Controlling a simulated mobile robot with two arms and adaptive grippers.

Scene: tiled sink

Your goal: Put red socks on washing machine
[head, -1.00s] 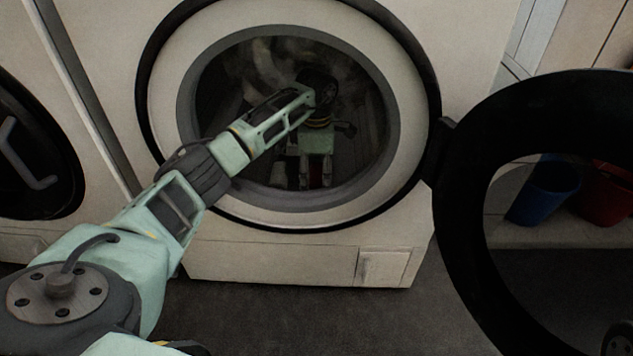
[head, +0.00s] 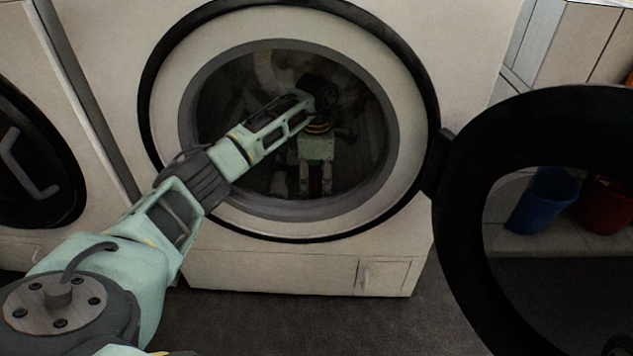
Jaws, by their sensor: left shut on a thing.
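The washing machine (head: 225,262) stands in front of me with its round door (head: 462,205) swung open to the right. My left arm reaches from the lower left into the dark drum. My left gripper (head: 316,188) points down inside the drum near its lower front. Most of the socks are hidden by the fingers and shadow. My right gripper is not in view.
A second machine with a closed dark door (head: 35,150) stands at the left. A blue bucket (head: 543,200) and a red bucket (head: 606,205) stand at the right, behind the open door. The dark floor in front is clear.

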